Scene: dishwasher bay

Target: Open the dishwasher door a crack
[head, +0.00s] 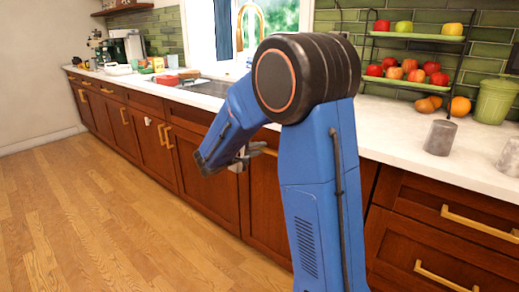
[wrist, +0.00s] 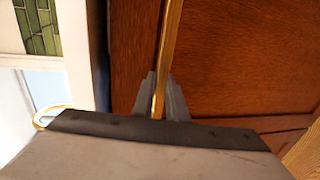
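The dishwasher door looks like a red-brown wood panel (wrist: 240,60) in the wrist view, with a gold bar handle (wrist: 170,40) running along it. It is in the row of lower cabinets, and my arm hides much of this part in the head view. My gripper (wrist: 161,78) has its two grey fingers on either side of the bar, with no clear gap between fingers and bar. In the head view my gripper (head: 243,158) is at the left part of the gold handle (head: 266,151). I see no clear gap at the door's edge.
The white counter (head: 395,130) runs above the cabinets, with a grey cup (head: 440,137), a green canister (head: 495,100) and a fruit rack (head: 415,85) on it. A sink (head: 205,88) is further left. The wood floor (head: 110,220) at left is clear.

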